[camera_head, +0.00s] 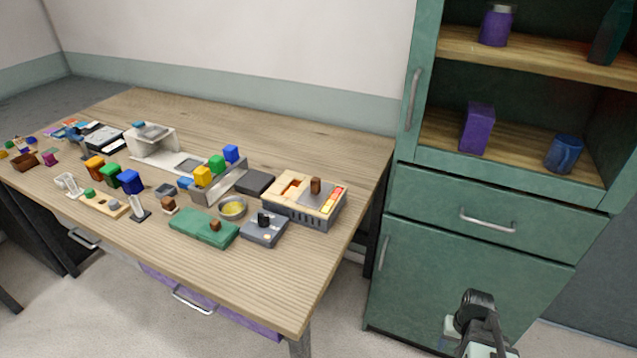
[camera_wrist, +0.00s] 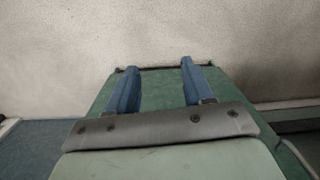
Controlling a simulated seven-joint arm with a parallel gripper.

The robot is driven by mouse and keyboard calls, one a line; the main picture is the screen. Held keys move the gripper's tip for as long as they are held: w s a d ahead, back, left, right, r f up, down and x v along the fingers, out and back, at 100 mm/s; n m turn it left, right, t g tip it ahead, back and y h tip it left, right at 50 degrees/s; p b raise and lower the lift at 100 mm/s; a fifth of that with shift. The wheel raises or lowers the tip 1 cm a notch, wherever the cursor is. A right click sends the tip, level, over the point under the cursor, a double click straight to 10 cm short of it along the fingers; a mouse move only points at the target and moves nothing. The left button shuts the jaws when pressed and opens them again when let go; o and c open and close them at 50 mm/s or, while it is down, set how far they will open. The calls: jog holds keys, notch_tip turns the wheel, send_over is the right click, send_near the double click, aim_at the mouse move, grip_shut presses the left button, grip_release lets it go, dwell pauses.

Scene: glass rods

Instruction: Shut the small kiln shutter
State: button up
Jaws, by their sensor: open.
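The small kiln (camera_head: 290,213) appears to be the cream-topped box with a grey slotted base near the right end of the table. A grey plate with an upright brown knob (camera_head: 315,187), seemingly its shutter, lies on top. A brown recess shows uncovered left of the plate, and red, orange and yellow pieces (camera_head: 333,200) lie along its right side. In the wrist view my gripper (camera_wrist: 158,67) has its two blue fingers wide apart with nothing between them. Part of my arm shows at the lower right of the head view, well away from the kiln.
A grey box with a black knob (camera_head: 264,228), a green case (camera_head: 204,228) and a round bowl (camera_head: 233,208) stand close left of the kiln. A dark flat block (camera_head: 255,182) lies behind. The green cabinet (camera_head: 480,265) stands right of the table, across a gap.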

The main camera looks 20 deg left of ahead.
jog(key=w+a+r+n+t+y, duration=0.1)
jog(key=w+a+r+n, duration=0.2)
jog(key=w+a+r, duration=0.7)
jog(key=n+y, duration=0.3)
jog(key=n, duration=1.1)
send_near(317, 179)
jog(key=x, duration=1.1)
jog(key=shift+f, duration=0.2)
jog(key=shift+c, duration=0.5)
grip_shut()
